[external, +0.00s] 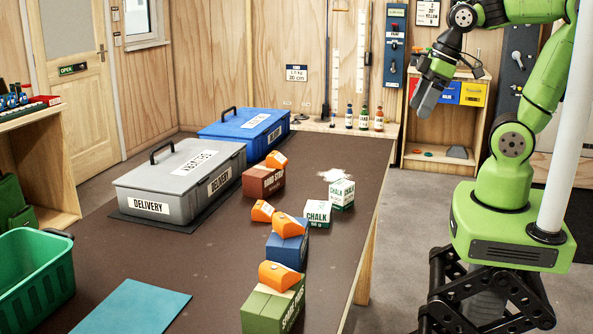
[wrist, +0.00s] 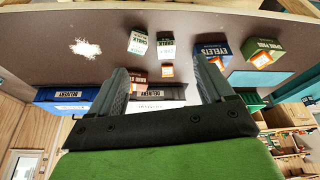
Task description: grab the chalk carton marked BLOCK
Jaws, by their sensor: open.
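Two white-and-green chalk cartons stand upright on the brown table. The nearer carton (external: 318,214) and the farther carton (external: 342,194) are both marked CHALK in the external view; the smaller print below is too small to tell which says BLOCK. In the wrist view they show as a left carton (wrist: 138,42) and a right carton (wrist: 166,46), ahead of my fingers. My gripper (external: 427,100) is raised well above and right of the table, away from both cartons. In the wrist view my gripper (wrist: 163,76) has its fingers wide apart with nothing held.
White chalk powder (external: 334,175) lies by the farther carton. Red (external: 262,184), blue (external: 286,252) and green (external: 270,312) boxes carry orange pieces; another orange piece (external: 262,211) lies between. Grey (external: 182,185) and blue (external: 243,126) delivery cases stand left and behind. Small bottles (external: 364,118) stand at the back.

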